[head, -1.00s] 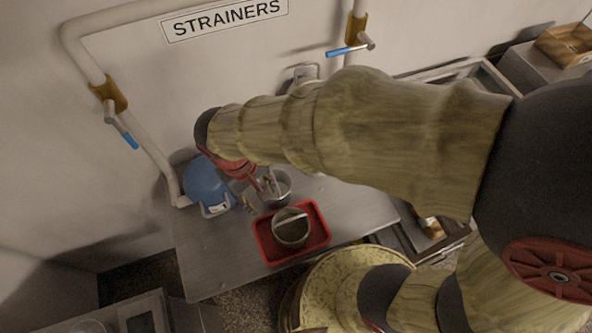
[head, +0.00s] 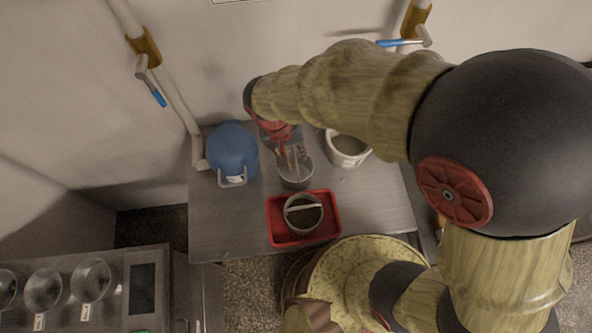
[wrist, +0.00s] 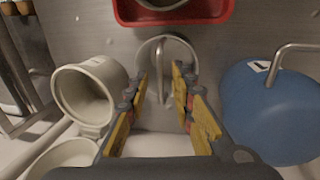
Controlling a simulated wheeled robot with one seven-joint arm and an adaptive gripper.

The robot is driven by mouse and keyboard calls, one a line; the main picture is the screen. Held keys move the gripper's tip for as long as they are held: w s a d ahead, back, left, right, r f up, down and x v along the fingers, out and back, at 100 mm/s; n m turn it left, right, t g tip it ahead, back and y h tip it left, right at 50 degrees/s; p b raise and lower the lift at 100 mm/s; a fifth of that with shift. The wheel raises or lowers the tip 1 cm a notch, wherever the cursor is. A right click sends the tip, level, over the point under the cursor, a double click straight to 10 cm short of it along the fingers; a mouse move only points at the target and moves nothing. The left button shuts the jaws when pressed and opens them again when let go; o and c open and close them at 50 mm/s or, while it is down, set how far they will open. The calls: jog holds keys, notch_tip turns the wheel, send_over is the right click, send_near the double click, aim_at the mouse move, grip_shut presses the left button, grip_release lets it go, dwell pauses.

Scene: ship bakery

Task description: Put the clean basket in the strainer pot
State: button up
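A metal basket (head: 296,176) with an upright handle stands on the steel table, and it also shows in the wrist view (wrist: 151,62). My gripper (wrist: 158,77) is open, with its fingers apart on either side of the handle. In the head view my gripper (head: 291,152) is right above this basket. A second metal basket (head: 303,217) with a bar handle stands in a red tray (head: 274,228). A cream pot (head: 347,157) is open on top, and in the wrist view it (wrist: 87,97) is at left. I cannot tell from labels which basket is clean.
A blue rounded container (head: 232,148) with a metal handle stands left of the basket, close to my gripper in the wrist view (wrist: 268,115). Wall pipes with blue-handled valves (head: 152,87) run behind. The table's left front (head: 222,222) is clear. Several pans lie lower left.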

jog(key=shift+w+d+f, duration=0.1)
jog(key=shift+d+f, duration=0.05)
jog(key=shift+f, duration=0.55)
jog(key=shift+d+f, duration=0.1)
jog(key=shift+f, duration=0.6)
jog(key=shift+c, duration=1.4)
grip_shut()
